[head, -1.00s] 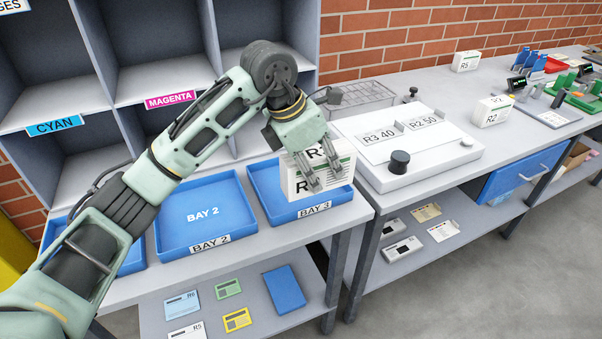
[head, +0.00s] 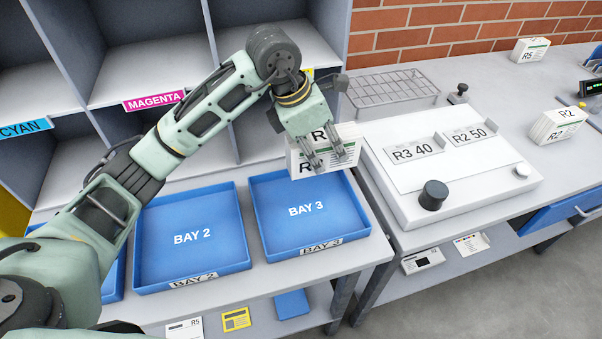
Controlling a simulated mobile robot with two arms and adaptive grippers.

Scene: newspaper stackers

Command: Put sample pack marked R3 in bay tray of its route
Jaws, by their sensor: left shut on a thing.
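My left gripper (head: 328,161) is shut on a white sample pack (head: 351,150) with green and dark printing. An R shows on its top and front; the fingers hide most of the digit. The pack appears held above the back right part of the blue BAY 3 tray (head: 310,231), overlapping its rim in the picture. That tray looks empty apart from its printed label. The blue BAY 2 tray (head: 192,255) beside it on the left is also empty. My right gripper is not in view.
A white device (head: 450,190) with a dark knob and cards R3 40 and R2 50 stands right of BAY 3. A wire rack (head: 392,88) is behind it. Packs R5 (head: 529,50) and R2 (head: 558,125) stand farther right. Grey pigeonholes (head: 240,110) rise behind the trays.

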